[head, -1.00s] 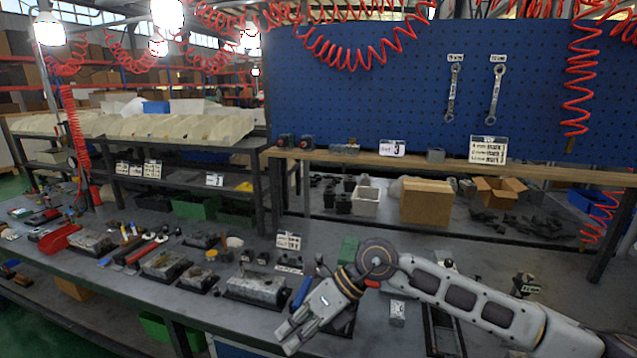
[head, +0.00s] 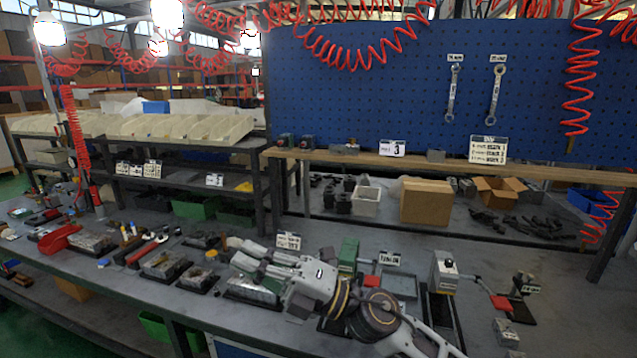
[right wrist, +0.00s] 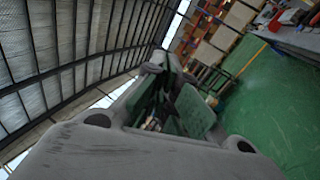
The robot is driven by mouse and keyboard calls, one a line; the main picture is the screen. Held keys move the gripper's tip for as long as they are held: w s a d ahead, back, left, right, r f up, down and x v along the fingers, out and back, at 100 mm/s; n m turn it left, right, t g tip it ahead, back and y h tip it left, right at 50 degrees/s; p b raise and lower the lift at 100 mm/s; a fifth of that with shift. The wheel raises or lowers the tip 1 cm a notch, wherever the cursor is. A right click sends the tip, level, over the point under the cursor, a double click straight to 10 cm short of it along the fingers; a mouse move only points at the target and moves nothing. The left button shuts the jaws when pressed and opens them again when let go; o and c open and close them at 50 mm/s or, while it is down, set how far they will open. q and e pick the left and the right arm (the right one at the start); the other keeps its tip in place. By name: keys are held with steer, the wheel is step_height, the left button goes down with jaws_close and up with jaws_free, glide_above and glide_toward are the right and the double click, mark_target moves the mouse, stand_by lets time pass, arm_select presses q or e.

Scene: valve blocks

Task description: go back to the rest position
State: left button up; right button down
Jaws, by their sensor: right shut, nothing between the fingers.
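My right gripper (head: 245,262) shows in the head view above the middle of the bench, its arm coming in from the lower right. Its fingers point left and look closed, with nothing held. In the right wrist view the gripper (right wrist: 165,100) is seen close up against the roof and green floor. It partly covers a grey metal block (head: 250,290) on the bench. My left gripper is in neither view.
The workbench (head: 110,280) holds several metal blocks, such as one (head: 165,263) left of the gripper. A green block (head: 348,255) and a valve block (head: 443,272) with a red-ended handle (head: 500,302) stand to the right. A shelf (head: 560,174) and blue pegboard (head: 370,100) rise behind.

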steer(key=w+d+f+m+t+h, duration=0.4)
steer(key=w+d+m+t+h, duration=0.7)
steer(key=m+t, duration=0.7)
steer(key=s+d+f+m+g+h, duration=0.1)
steer(key=d+f+m+g+h, duration=0.35)
steer(key=d+f+m, duration=0.35)
steer(key=s+d+f+m+g+h, duration=0.2)
steer(key=d+f+m+g+h, duration=0.15)
steer(key=d+f+h, duration=0.55)
steer(key=s+d+f+m+g+y, duration=0.1)
steer(key=s+d+f+m+g, duration=0.3)
steer(key=s+f, duration=0.65)
steer(key=s+d+f+g+y, duration=0.1)
steer(key=s+f+g+y, duration=0.1)
steer(key=s+f+g, duration=0.65)
steer(key=s+f, duration=0.2)
steer(key=f, duration=1.5)
steer(key=s+f, duration=0.3)
steer(key=f, duration=1.5)
steer(key=s+d+f, duration=0.2)
steer(key=s+f, duration=0.7)
steer(key=s, duration=0.2)
steer(key=s+d+f, duration=0.2)
steer(key=s+f, duration=0.8)
steer(key=shift+s+d+h, duration=0.3)
steer(key=shift+s+h, duration=0.05)
steer(key=shift+s, duration=0.05)
steer(key=shift+g, duration=0.25)
